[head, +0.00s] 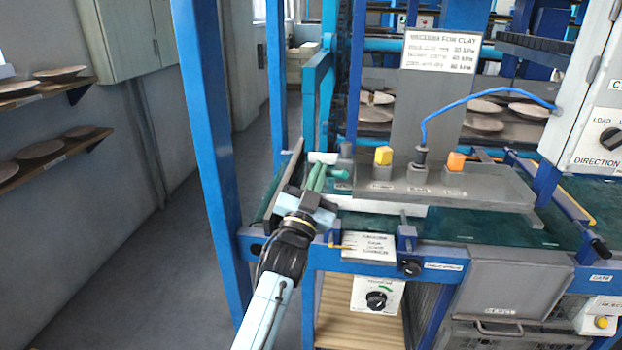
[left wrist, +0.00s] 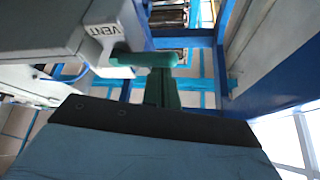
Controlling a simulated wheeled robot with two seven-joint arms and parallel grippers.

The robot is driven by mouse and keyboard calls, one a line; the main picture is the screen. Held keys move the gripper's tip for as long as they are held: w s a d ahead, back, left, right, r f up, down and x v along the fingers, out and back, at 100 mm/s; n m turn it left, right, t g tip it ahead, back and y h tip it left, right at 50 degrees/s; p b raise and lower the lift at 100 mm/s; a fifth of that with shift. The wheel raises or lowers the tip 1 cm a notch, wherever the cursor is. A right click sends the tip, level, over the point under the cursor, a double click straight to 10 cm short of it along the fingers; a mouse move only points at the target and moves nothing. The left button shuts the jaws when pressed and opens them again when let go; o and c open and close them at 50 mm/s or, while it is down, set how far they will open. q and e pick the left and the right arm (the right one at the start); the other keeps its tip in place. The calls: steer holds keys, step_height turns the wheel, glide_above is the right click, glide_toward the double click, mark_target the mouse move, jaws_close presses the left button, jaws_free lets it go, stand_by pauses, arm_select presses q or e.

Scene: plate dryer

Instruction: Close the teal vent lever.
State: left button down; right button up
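The teal vent lever (head: 338,173) sticks out at the left end of the grey control box on the bench, below a dark knob. In the left wrist view, the teal lever (left wrist: 145,59) lies sideways beside the white VENT label (left wrist: 101,31). My left gripper (head: 316,170) is just left of the lever, its green fingers pointing up and close together. In the left wrist view, the fingers (left wrist: 161,78) look shut, with tips at or just under the lever; whether they touch it I cannot tell. My right gripper is out of view.
The grey control box (head: 440,188) carries yellow and orange knobs and a blue hose (head: 460,101). A blue post (head: 208,150) stands left of my left arm. The blue bench rail (head: 345,262) runs under my gripper. The floor at left is clear.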

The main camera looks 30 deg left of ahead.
arm_select(q)
steer(key=a+f+v, duration=0.1)
steer(key=v, duration=1.3)
steer(key=d+f+g+h, duration=0.25)
steer(key=f+g, duration=0.35)
steer(key=f, duration=1.7)
steer(key=s+d+f+g, duration=0.1)
steer(key=s+f+g, duration=0.25)
steer(key=f, duration=0.45)
steer(key=s+f+g, duration=0.2)
steer(key=s+f, duration=0.3)
steer(key=f, duration=0.4)
steer(key=s+a+f+g, duration=0.2)
steer(key=s+f+g, duration=0.3)
steer(key=s+f, duration=0.8)
steer(key=s+a+f+g, duration=0.3)
steer(key=s, duration=0.7)
steer(key=s+a+f+g, duration=0.3)
steer(key=s, duration=0.7)
steer(key=shift+s+y, duration=0.4)
steer(key=shift+y, duration=0.05)
